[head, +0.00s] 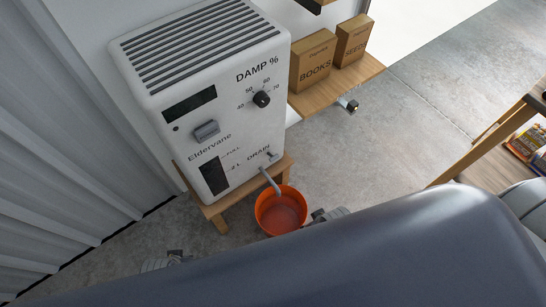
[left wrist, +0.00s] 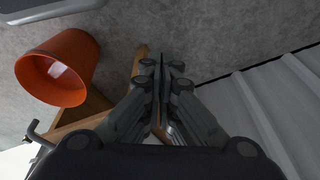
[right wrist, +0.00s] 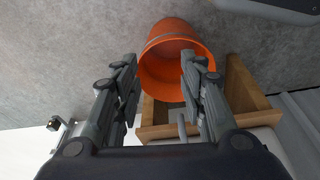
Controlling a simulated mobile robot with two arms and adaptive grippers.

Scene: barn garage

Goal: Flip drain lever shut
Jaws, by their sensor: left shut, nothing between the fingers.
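The white dehumidifier (head: 215,90) stands on a low wooden stand in the head view. Its small drain lever (head: 272,156) is beside the DRAIN label, above a grey spout (head: 270,181) that points down into an orange bucket (head: 268,217). I cannot tell the lever's exact setting. The spout also shows between my right fingers in the right wrist view (right wrist: 182,126). My right gripper (right wrist: 160,62) is open and empty, near the bucket; in the head view its tip shows right of the bucket. My left gripper (left wrist: 161,62) is shut and empty, left of the stand.
The bucket stands partly in front of the wooden stand (head: 225,205). A wooden shelf (head: 335,84) with boxes marked BOOKS (head: 313,63) and SEEDS (head: 354,41) is right of the machine. Corrugated wall (head: 60,150) bounds the left. Open concrete floor lies right of the bucket.

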